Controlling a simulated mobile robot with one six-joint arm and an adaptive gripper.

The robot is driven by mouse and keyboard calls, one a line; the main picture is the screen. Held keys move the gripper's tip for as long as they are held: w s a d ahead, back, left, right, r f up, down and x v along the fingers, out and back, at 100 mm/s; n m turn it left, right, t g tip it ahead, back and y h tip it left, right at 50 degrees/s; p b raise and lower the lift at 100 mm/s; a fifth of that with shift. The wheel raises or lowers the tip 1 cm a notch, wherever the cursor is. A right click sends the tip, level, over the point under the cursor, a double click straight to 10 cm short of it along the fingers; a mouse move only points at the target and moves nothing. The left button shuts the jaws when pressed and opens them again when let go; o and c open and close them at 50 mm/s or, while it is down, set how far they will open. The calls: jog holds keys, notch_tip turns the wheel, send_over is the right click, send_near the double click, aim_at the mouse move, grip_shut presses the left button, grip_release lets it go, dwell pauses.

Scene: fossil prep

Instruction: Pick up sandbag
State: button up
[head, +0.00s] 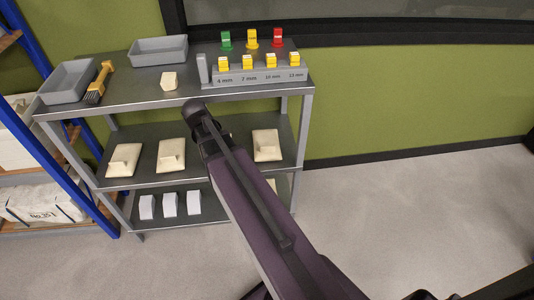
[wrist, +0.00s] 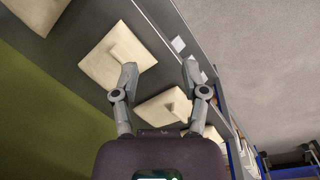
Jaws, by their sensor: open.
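Cream sandbags, square and flat with a raised tab, lie on the middle shelf in the head view: one at the left (head: 119,166), one near the middle (head: 171,160) and one at the right (head: 267,151). The wrist view shows a sandbag (wrist: 98,68) beside the left fingertip, another (wrist: 153,113) between the fingers lower down, and part of a third (wrist: 35,12) at the top left. My gripper (wrist: 160,73) is open and empty, its fingers wide apart. In the head view my arm hides the gripper and part of the middle shelf.
The grey shelving unit (head: 300,168) has a top shelf with two grey trays, a brush (head: 100,82) and a rack of yellow-topped pieces (head: 255,76). White blocks (head: 168,205) stand on the bottom shelf. A blue-framed rack (head: 75,185) is at the left. Floor is clear at the right.

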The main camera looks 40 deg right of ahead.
jog(key=w+d+f+n+b, duration=0.2)
jog(key=d+f+b, duration=0.4)
jog(key=f, duration=0.1)
jog(key=n+g+h, duration=0.2)
jog(key=n, duration=0.2)
send_near(268, 147)
jog(key=f, duration=0.2)
jog(key=shift+w+d+f, duration=0.15)
jog(key=shift+d+f, duration=0.05)
jog(key=shift+f, duration=0.1)
jog(key=shift+d+n, duration=0.3)
jog(key=shift+d, duration=0.1)
jog(key=shift+b+x, duration=1.15)
jog(key=shift+b, duration=0.1)
jog(key=shift+f, duration=0.1)
jog(key=shift+s+b+x, duration=0.1)
jog(key=shift+b+x, duration=1.1)
jog(key=shift+x, duration=0.05)
jog(key=shift+s+b+x, duration=0.15)
jog(key=shift+b+x, duration=1.05)
jog(key=shift+x, duration=0.1)
jog(key=shift+a, duration=0.1)
